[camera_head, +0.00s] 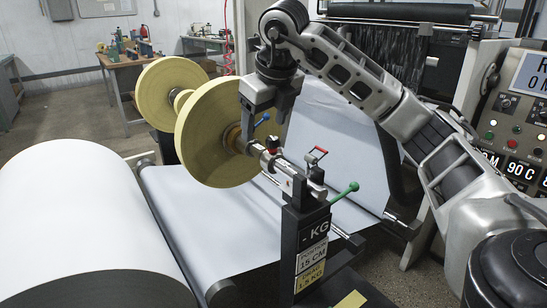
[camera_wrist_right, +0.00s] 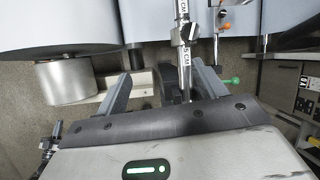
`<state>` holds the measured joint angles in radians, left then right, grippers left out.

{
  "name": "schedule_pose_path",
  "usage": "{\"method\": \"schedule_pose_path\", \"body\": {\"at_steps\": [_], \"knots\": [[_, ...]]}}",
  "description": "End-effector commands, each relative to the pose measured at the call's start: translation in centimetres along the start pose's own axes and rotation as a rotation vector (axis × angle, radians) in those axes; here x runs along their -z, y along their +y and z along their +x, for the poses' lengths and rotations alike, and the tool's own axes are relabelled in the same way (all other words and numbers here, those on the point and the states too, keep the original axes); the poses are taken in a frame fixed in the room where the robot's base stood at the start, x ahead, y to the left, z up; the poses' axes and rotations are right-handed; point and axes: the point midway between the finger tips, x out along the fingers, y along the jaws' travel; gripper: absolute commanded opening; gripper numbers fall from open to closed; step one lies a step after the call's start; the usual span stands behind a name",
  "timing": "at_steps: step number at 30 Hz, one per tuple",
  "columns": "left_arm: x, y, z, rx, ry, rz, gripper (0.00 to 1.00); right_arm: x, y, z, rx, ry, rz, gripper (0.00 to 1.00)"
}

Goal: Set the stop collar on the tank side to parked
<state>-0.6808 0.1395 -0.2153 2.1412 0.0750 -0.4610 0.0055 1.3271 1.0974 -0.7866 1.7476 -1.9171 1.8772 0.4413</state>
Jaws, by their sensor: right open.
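A bare metal shaft (camera_head: 285,170) runs out of the yellow spool (camera_head: 215,140) to a black stand (camera_head: 305,235). A collar-like metal piece with a small dark and red knob (camera_head: 272,146) sits on this shaft close to the spool. I cannot tell for certain whether it is the stop collar, or how it is set. My right gripper (camera_head: 262,103) hangs just above the shaft end beside the spool, its fingers pointing down. In the wrist view, my right gripper (camera_wrist_right: 163,78) is open, with the scale-marked shaft (camera_wrist_right: 185,60) near its right finger. Nothing shows held. My left gripper is not visible.
A red-handled clamp (camera_head: 316,153) and a green-tipped lever (camera_head: 345,191) stand close to the shaft. A large white roll (camera_head: 85,220) fills the left front. The control panel (camera_head: 515,125) is at right. A workbench (camera_head: 130,65) stands far behind.

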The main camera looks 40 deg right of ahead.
Motion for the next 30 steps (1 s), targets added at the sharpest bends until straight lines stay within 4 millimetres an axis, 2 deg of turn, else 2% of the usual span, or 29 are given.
{"method": "schedule_pose_path", "body": {"at_steps": [1, 3, 7, 11, 24, 30], "knots": [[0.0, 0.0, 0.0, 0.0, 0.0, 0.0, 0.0, 0.1, -1.6, -1.0, 0.05, -0.001, 0.034, 0.7], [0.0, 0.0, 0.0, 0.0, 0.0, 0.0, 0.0, 0.3, -2.8, -1.5, 0.09, 0.005, 0.061, 0.7], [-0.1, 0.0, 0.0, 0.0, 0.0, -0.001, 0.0, 0.5, -3.5, -0.7, 0.11, 0.01, 0.074, 0.7], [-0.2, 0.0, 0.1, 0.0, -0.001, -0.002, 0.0, 0.5, -3.6, 1.5, 0.108, 0.011, 0.072, 0.7], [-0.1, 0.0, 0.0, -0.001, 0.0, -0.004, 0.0, 0.5, -4.5, 10.7, 0.105, 0.009, 0.069, 0.7], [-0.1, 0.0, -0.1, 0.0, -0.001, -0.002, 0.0, 0.5, -4.7, 13.2, 0.104, 0.006, 0.068, 0.7]]}}
